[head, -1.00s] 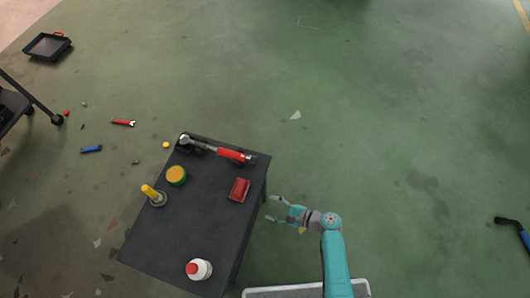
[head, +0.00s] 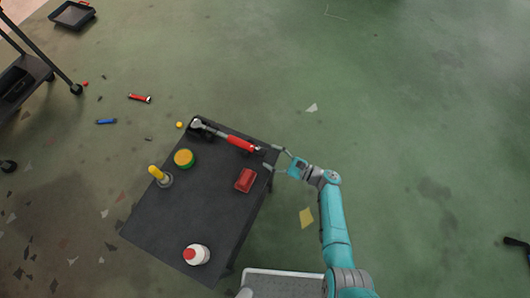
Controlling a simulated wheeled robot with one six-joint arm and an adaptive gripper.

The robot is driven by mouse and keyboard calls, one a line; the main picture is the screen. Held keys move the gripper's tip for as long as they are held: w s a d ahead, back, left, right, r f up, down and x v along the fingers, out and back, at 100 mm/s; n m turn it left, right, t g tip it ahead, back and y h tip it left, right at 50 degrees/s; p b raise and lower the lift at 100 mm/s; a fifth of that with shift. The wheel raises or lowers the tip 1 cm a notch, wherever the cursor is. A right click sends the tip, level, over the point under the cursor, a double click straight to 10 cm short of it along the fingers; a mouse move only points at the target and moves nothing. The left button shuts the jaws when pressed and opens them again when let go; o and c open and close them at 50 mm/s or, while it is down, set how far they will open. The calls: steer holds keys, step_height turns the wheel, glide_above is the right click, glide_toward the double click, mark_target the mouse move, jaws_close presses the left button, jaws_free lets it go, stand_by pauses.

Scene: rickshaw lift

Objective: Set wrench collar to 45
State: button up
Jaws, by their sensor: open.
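A wrench (head: 218,133) with a grey head and shaft and a red grip (head: 240,144) lies along the far edge of the dark table (head: 210,218). Its head is at the left and its handle end points right. The collar and any scale on it are too small to read. My gripper (head: 272,157) is open and empty at the table's right edge, its fingers pointing left. It is close to the handle end of the wrench, right of it, and appears apart from it.
On the table are a red block (head: 245,180), a green and yellow round tin (head: 184,158), a yellow-handled tool on a round base (head: 159,176) and a white bottle with a red cap (head: 196,254). Loose tools lie on the floor at left beside a dark cart (head: 28,78). The floor at right is mostly clear.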

mark_target(265, 154)
steer(key=shift+x, duration=1.7)
steer(key=c, duration=1.2)
